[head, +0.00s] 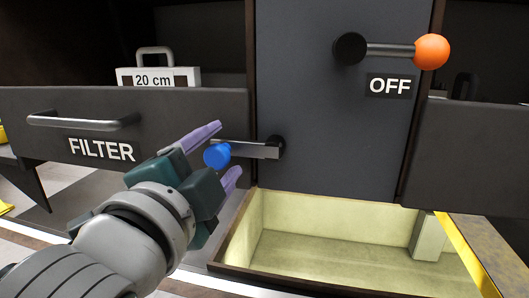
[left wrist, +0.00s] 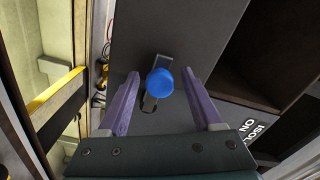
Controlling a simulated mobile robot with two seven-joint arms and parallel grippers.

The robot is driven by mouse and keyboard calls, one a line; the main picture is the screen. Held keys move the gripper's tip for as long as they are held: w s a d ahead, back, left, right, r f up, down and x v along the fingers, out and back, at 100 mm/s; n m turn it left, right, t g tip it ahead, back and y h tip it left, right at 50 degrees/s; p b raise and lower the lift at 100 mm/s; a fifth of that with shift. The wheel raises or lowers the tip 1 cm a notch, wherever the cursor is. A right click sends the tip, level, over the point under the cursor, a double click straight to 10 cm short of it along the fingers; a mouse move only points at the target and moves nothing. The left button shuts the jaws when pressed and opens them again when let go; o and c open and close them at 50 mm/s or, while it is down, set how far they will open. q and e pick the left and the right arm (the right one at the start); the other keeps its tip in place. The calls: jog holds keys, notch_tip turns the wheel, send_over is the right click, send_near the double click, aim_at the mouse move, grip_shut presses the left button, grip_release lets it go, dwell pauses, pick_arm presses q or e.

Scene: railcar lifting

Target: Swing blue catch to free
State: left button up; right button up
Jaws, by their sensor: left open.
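The blue catch is a metal bar with a blue knob (head: 217,156) at its left end and a dark round pivot at its right end. The bar (head: 254,150) lies about level across the seam between the FILTER drawer front and the dark panel. My left gripper (head: 222,152) is open, its two purple fingers above and below the knob in the head view. In the left wrist view the blue knob (left wrist: 160,82) shows between the fingers, with gaps at both sides. My right gripper is not in view.
The FILTER drawer (head: 170,122) has a bar handle (head: 84,122). An orange-knobbed lever (head: 431,52) sits above an OFF label (head: 389,85). A lit open compartment (head: 330,245) lies below the panel, with a yellow-edged ledge (head: 465,250) at its right. A "20 cm" block (head: 155,78) stands behind the drawer front.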

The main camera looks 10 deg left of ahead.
pick_arm(q)
jog(key=shift+c, duration=0.3)
grip_shut()
dwell(0.3)
dwell(0.8)
